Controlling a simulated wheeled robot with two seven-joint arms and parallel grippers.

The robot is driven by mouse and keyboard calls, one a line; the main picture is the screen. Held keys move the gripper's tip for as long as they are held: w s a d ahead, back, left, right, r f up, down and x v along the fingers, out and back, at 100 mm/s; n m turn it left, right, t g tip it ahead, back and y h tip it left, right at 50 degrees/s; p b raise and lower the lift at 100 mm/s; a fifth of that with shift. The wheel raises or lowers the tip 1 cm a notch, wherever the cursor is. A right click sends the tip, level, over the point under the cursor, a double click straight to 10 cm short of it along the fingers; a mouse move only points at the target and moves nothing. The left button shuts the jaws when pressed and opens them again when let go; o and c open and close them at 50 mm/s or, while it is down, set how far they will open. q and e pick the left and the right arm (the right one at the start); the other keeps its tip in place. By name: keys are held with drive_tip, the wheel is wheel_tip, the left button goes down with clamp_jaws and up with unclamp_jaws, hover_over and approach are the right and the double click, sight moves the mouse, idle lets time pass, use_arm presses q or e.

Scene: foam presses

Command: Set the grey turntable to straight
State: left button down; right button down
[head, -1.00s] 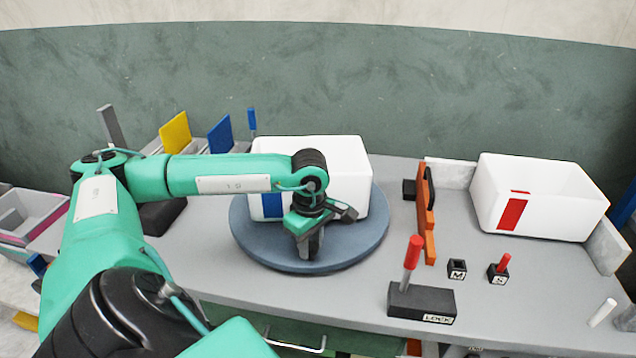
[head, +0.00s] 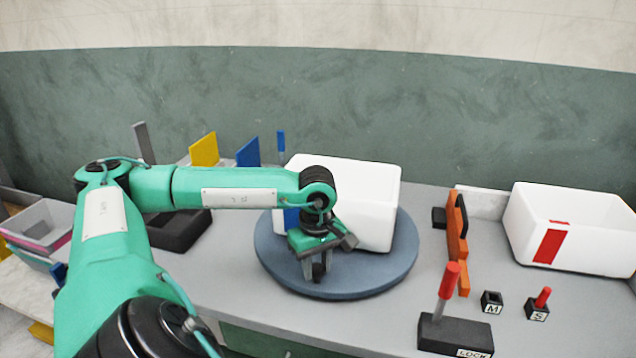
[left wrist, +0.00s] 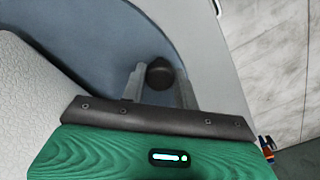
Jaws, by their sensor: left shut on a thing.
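The grey turntable (head: 375,284) is a round blue-grey disc on the bench, and it also shows in the left wrist view (left wrist: 85,45). A white box (head: 365,195) with a blue stripe stands on it, sitting slightly askew in the picture. My left gripper (head: 318,270) is over the near part of the disc, in front of the box. In the left wrist view its two fingers are on either side of a dark round knob (left wrist: 160,73) at the disc's edge, shut on it. In the head view the gripper mostly hides the knob. My right gripper is not in view.
Right of the turntable stand an orange upright piece (head: 456,240), a LOCK block with a red-handled lever (head: 447,290), small M (head: 491,303) and S (head: 538,307) blocks, and a white box with a red stripe (head: 585,225). Yellow (head: 204,149) and blue (head: 248,152) panels stand behind my arm.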

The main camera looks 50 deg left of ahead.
use_arm(q)
drive_tip(key=c, duration=1.1)
unclamp_jaws()
drive_tip(key=shift+r, duration=0.1)
wheel_tip(320, 180, up, 14)
drive_tip(key=shift+f+p, duration=0.15)
drive_tip(key=shift+p, duration=0.2)
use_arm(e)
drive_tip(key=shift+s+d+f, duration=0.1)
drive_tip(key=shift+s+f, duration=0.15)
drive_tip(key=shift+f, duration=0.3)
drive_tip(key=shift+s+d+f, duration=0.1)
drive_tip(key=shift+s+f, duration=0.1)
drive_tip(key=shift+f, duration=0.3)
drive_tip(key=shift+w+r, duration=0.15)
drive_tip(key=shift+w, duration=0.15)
